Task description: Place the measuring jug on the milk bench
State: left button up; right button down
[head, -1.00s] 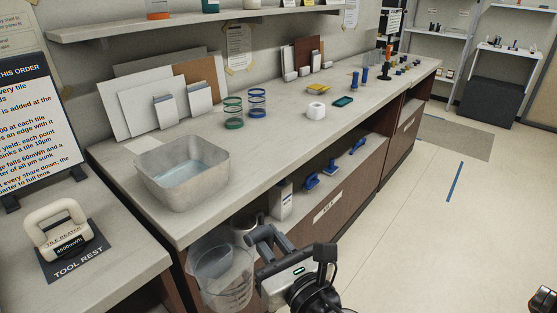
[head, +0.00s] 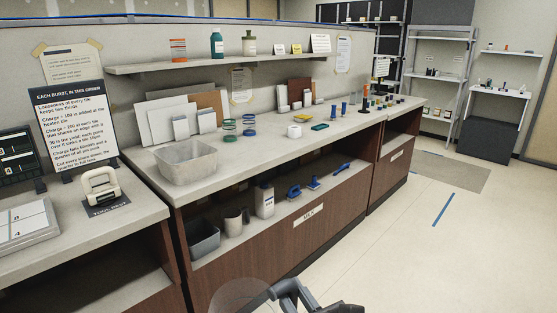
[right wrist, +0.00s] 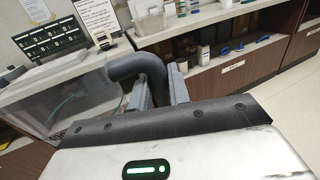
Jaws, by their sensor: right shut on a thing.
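The clear measuring jug (head: 238,294) shows at the bottom edge of the head view, in front of the bench and apart from it, cut off below. My right gripper (head: 285,289) is beside it, shut on its handle. In the right wrist view, the dark curved handle (right wrist: 140,65) runs between the fingers (right wrist: 162,92), with the clear jug wall (right wrist: 88,100) to the left. The milk bench (head: 265,165) has a pale top, an open shelf and a brown front with a label that seems to read MILK (head: 308,215). My left gripper is out of view.
A grey basin (head: 187,163) stands at the bench top's left end. Bare top lies along the front edge. A tool rest (head: 108,208) is on the left counter.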

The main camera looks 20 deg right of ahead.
aim_at(263, 146)
jog(key=z, duration=0.8)
jog(key=i, duration=0.45)
jog(key=z, duration=0.8)
jog(key=i, duration=0.95)
jog(key=u, duration=0.85)
jog(key=i, duration=0.75)
jog(key=u, duration=0.75)
